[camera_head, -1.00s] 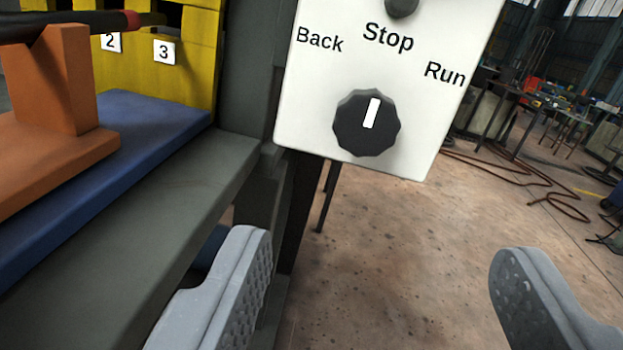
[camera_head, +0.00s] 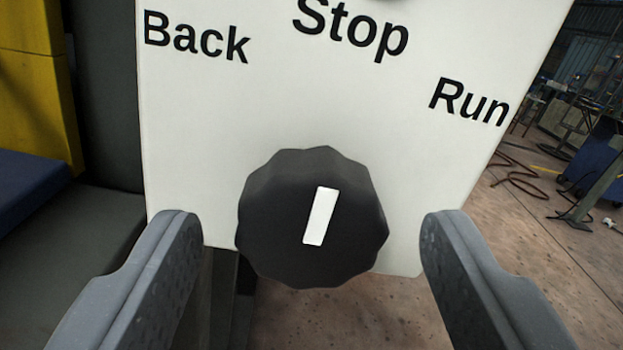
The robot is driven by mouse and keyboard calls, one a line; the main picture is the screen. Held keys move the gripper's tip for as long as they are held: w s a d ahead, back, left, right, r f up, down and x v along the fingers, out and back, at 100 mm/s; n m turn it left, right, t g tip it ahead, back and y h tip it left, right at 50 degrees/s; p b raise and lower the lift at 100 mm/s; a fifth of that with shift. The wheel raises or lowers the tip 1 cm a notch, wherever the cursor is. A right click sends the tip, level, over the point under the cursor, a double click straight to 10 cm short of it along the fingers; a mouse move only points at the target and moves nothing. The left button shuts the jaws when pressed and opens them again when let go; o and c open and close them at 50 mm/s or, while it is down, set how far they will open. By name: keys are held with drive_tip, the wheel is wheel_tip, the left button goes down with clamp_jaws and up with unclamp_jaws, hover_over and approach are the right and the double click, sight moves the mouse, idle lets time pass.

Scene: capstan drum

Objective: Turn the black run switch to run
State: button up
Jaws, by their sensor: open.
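The black run switch (camera_head: 275,225) is a scalloped round knob with a white pointer mark. It sits low on a white panel (camera_head: 300,110) labelled Back, Stop and Run. The white mark points up and slightly right, toward the word Stop, in line with the panel's tilt. My gripper (camera_head: 312,235) is open. One grey finger stands left of the knob and the other right of it, with a visible gap on each side. Neither finger appears to touch the knob.
A dark grey machine frame (camera_head: 105,100) and a yellow part (camera_head: 35,110) stand at the left, with a blue slab (camera_head: 30,190) below. Open floor (camera_head: 560,230) lies right of the panel. A dark part at the panel's top edge is mostly cut off.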

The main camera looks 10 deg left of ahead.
drive_tip(key=shift+w+a, duration=0.2)
drive_tip(key=shift+w, duration=0.45)
drive_tip(key=c, duration=1)
drive_tip(key=shift+r, duration=0.1)
